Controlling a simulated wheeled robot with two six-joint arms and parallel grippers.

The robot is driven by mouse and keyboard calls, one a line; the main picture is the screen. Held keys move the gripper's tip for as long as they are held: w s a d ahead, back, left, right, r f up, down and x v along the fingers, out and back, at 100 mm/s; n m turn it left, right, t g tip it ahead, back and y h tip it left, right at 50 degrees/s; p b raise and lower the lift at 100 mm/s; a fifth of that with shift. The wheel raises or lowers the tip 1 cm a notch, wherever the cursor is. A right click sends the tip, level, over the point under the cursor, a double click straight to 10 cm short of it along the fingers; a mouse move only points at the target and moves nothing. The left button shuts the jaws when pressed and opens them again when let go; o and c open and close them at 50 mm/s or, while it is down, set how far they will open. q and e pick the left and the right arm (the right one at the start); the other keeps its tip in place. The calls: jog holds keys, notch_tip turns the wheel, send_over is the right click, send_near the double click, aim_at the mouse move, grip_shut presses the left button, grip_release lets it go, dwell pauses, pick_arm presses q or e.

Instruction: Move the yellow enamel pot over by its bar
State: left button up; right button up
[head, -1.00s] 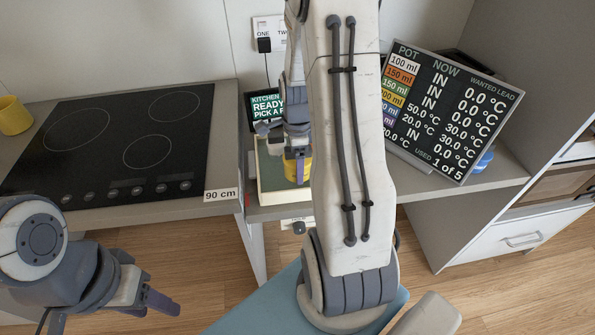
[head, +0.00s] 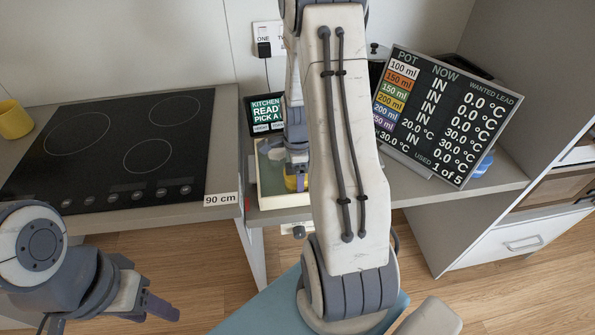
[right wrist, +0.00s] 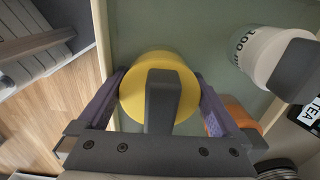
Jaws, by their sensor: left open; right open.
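The yellow enamel pot (right wrist: 158,92) shows in the right wrist view as a yellow cylinder with a dark grey bar (right wrist: 162,100) reaching toward the camera. My right gripper (right wrist: 163,82) is open, with one purple finger on each side of the pot. Whether the fingers touch it I cannot tell. In the head view the pot (head: 291,183) is a small yellow patch in the pale green tray (head: 268,180), mostly hidden by my right gripper (head: 297,172) and arm. My left gripper (head: 148,299) is open and empty at lower left, away from the counter.
A white pot marked 100 (right wrist: 262,55) and an orange one (right wrist: 238,112) stand close to the right in the right wrist view. The black cooktop (head: 125,150) and a yellow mug (head: 14,119) are left. A readings board (head: 445,115) stands right. A small screen (head: 266,115) is behind the tray.

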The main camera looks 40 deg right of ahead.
notch_tip(320, 180, up, 12)
jog(key=shift+r, duration=0.15)
jog(key=s+a+r+n, duration=0.1)
jog(key=a+r+n, duration=0.1)
jog(key=a+n, duration=0.6)
jog(key=s+a+r+n, duration=0.15)
jog(key=a+n, duration=0.35)
jog(key=a, duration=0.5)
jog(key=s+a+r+n+y, duration=0.1)
jog(key=s+a+n, duration=1.2)
jog(key=n, duration=0.5)
jog(key=shift+s+r+n, duration=0.2)
jog(key=shift+s+n, duration=0.2)
jog(key=shift+s, duration=0.05)
